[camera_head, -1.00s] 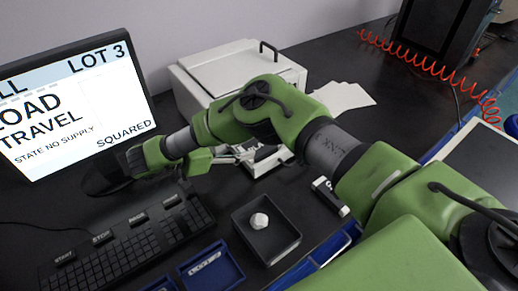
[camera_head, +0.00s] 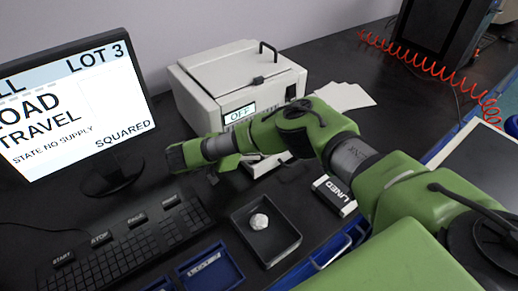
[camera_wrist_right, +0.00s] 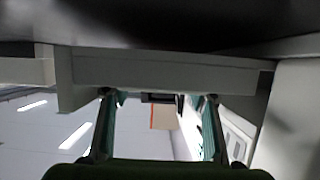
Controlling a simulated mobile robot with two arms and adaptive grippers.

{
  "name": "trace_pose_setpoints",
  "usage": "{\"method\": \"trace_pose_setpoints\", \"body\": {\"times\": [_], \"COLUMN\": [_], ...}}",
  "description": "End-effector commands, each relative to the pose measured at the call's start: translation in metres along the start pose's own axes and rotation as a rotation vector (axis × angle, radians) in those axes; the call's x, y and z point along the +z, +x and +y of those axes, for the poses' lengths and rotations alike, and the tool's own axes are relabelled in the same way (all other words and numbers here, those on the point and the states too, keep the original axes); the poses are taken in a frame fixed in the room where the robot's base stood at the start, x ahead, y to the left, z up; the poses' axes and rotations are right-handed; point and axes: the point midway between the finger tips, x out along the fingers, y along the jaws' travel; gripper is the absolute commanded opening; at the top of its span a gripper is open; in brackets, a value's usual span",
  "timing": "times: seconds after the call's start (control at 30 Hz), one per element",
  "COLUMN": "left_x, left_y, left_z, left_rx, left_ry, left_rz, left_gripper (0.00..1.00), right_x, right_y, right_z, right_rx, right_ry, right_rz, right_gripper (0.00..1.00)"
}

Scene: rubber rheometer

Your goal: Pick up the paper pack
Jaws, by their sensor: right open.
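Several white paper sheets (camera_head: 345,95) lie fanned on the dark bench, right of the white machine. A small flat white-and-black pack with printed letters (camera_head: 335,194) lies nearer, beside my right arm; I cannot tell which of these is the paper pack. My right arm reaches across the bench in front of the machine, its gripper mostly hidden in the head view. In the right wrist view my right gripper (camera_wrist_right: 158,98) is open, its two fingers apart with nothing between them. My left gripper is not in view.
The white machine (camera_head: 215,75) shows OFF. A monitor (camera_head: 75,105) and keyboard (camera_head: 120,245) are at left. A black tray (camera_head: 285,245) holds a white lump (camera_head: 259,221). A blue tray (camera_head: 225,275) is at the front. An orange coiled hose (camera_head: 430,80) lies at back right.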

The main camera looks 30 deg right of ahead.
Motion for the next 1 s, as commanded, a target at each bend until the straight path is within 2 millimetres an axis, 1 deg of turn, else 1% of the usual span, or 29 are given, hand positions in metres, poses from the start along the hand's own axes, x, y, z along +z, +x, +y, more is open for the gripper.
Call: {"method": "trace_pose_setpoints", "body": {"times": [0.03, 0.07, 0.1, 0.13, 0.43, 0.57, 0.67, 0.83, 0.9, 0.97, 1.0], "left_x": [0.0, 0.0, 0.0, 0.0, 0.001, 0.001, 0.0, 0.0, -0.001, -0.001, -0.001], "left_y": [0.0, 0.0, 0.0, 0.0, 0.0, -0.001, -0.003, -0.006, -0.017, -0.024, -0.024], "left_z": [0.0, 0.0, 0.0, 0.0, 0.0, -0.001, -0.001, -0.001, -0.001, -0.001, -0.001], "left_rx": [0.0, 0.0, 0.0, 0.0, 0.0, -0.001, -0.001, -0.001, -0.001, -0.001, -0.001], "left_ry": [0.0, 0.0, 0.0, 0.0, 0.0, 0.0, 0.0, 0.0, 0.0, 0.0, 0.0], "left_rz": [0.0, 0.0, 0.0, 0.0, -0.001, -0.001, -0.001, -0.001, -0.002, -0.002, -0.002], "left_gripper": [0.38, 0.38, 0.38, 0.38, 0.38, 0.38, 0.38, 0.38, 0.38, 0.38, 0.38], "right_x": [0.0, 0.0, 0.0, 0.0, -0.001, -0.005, -0.013, -0.034, -0.045, -0.054, -0.057], "right_y": [0.0, 0.0, 0.0, 0.0, -0.001, -0.003, -0.005, -0.013, -0.023, -0.028, -0.032], "right_z": [0.0, 0.0, 0.0, 0.0, 0.0, -0.001, -0.001, -0.002, 0.006, 0.015, 0.02], "right_rx": [0.0, 0.0, 0.0, 0.0, 0.0, -0.001, -0.003, -0.002, -0.007, -0.005, -0.006], "right_ry": [0.0, 0.0, 0.0, 0.0, 0.001, 0.003, 0.003, 0.005, 0.001, 0.0, 0.0], "right_rz": [0.0, 0.0, 0.0, 0.0, 0.0, 0.0, 0.002, 0.005, 0.003, 0.005, 0.004], "right_gripper": [0.48, 0.4, 0.29, 0.23, 0.23, 0.23, 0.23, 0.23, 0.23, 0.23, 0.23]}}
